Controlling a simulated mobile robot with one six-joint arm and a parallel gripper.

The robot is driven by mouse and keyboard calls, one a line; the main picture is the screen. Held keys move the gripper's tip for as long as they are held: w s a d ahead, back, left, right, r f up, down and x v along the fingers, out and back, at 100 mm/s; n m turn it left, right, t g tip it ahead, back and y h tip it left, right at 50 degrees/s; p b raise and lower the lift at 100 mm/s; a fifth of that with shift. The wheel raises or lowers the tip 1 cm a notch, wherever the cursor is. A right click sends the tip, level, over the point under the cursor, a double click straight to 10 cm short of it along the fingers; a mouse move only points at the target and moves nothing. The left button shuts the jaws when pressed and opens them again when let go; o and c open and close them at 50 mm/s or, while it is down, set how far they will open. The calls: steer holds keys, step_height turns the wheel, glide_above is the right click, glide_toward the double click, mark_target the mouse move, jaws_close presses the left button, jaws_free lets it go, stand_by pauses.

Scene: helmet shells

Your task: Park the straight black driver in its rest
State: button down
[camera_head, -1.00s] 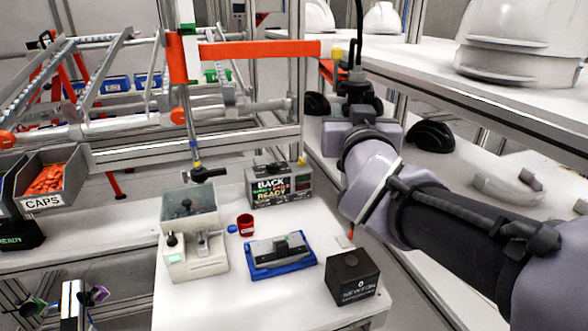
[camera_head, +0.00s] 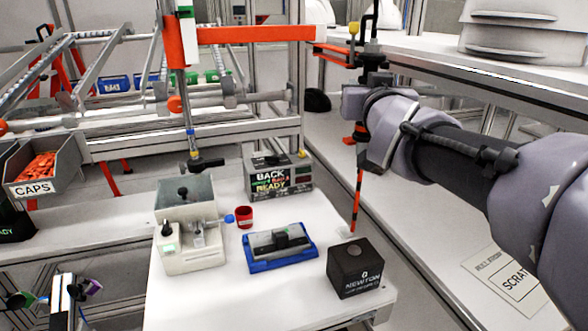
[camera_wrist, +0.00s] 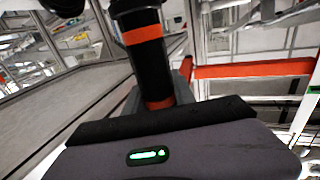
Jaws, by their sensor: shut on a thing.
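The black driver (camera_wrist: 146,50), with orange bands round its body, rises from my gripper in the wrist view, and its upper end is cut off by the frame. My gripper (camera_head: 372,80) is shut on it, high beside the far shelf. In the head view, dark parts at my gripper are crowded together, and I cannot separate the driver clearly. A black-and-orange striped post (camera_head: 357,190) shows below my gripper, with an orange part at its top partly behind my arm. I cannot tell whether this is the rest.
An orange jointed arm (camera_head: 250,34) reaches close to my gripper. The white table holds a black box (camera_head: 355,268), a blue tray (camera_head: 280,262), a red cup (camera_head: 244,217), a white fixture (camera_head: 190,245) and a display box (camera_head: 277,178). White helmet shells sit on the right shelf.

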steer(key=c, duration=1)
jaws_free()
steer(key=shift+o, duration=0.6)
steer(key=o, duration=0.7)
steer(key=s, duration=0.3)
steer(key=s+p, duration=0.1)
steer(key=s, duration=0.3)
steer(key=s+p, duration=0.1)
steer(key=s, duration=0.3)
steer(key=shift+a, duration=0.3)
steer(key=shift+f, duration=0.1)
